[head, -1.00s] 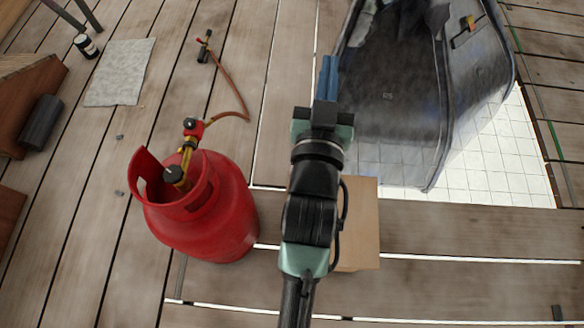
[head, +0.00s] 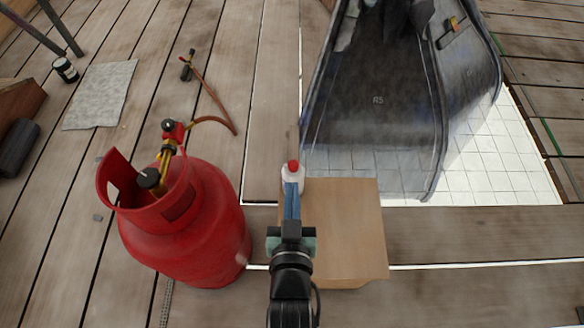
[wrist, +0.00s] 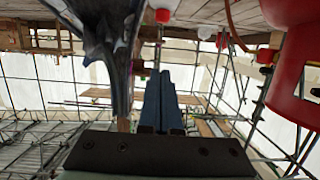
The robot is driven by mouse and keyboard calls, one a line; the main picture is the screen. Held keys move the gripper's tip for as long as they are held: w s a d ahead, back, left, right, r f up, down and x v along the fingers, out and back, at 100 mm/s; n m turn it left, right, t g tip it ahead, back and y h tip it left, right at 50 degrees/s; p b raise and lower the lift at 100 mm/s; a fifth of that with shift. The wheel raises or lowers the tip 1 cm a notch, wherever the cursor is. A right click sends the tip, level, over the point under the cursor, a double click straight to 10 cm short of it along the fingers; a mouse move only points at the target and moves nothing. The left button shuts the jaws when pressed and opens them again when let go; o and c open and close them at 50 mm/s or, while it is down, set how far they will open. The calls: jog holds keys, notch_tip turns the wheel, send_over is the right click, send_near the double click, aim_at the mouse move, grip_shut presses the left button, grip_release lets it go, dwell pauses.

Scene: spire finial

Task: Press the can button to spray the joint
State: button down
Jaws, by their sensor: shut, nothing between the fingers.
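A small white can (head: 290,178) with a red button (head: 293,165) on top shows in the head view, just beyond my fingertips at the left edge of a wooden box. The blue fingers of my gripper (head: 291,190) are together and empty, and hide part of the can's body. In the wrist view the fingers (wrist: 160,85) point toward the red button (wrist: 163,16) near the top edge, with a visible gap in the picture. Whether they touch the can I cannot tell. The joint to be sprayed cannot be made out for sure.
A red gas cylinder (head: 190,235) stands close on the left, its hose (head: 210,95) running to a torch (head: 187,65). The wooden box (head: 345,225) is right of my gripper. A dark metal-clad structure (head: 375,130) rises behind. A grey cloth (head: 100,95) lies far left.

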jog(key=b, duration=0.5)
send_over(293, 162)
jog(key=f+v, duration=0.1)
jog(key=v, duration=0.2)
notch_tip(293, 162, down, 2)
notch_tip(293, 162, down, 3)
jog(key=shift+r+b, duration=0.25)
jog(key=shift+b, duration=0.35)
jog(key=shift+f+b, duration=0.5)
jog(key=shift+f, duration=0.3)
